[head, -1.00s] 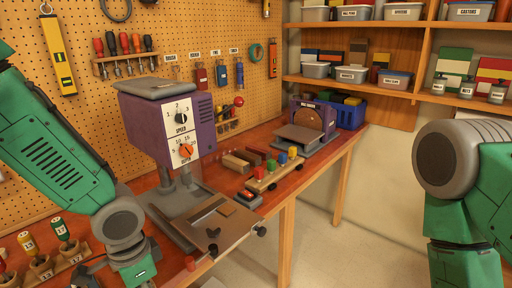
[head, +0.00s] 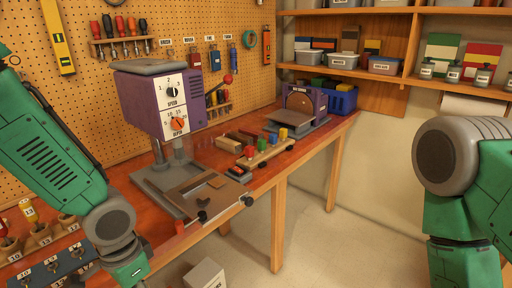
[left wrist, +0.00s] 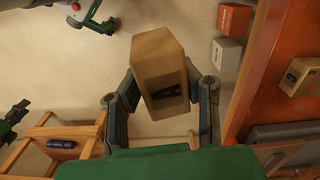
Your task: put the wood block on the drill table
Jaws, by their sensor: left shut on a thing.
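The wood block (left wrist: 158,58), with a dark marking on its near face, is held between the fingers of my left gripper (left wrist: 160,95) in the left wrist view. It is in the air over the floor, left of the bench edge.
The red-brown bench (head: 262,182) also holds a rack of coloured pegs (head: 265,153) and a disc sander (head: 300,113) farther back. A dark blue numbered holder (head: 50,268) is near my left arm. A pale box (head: 204,275) stands on the floor.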

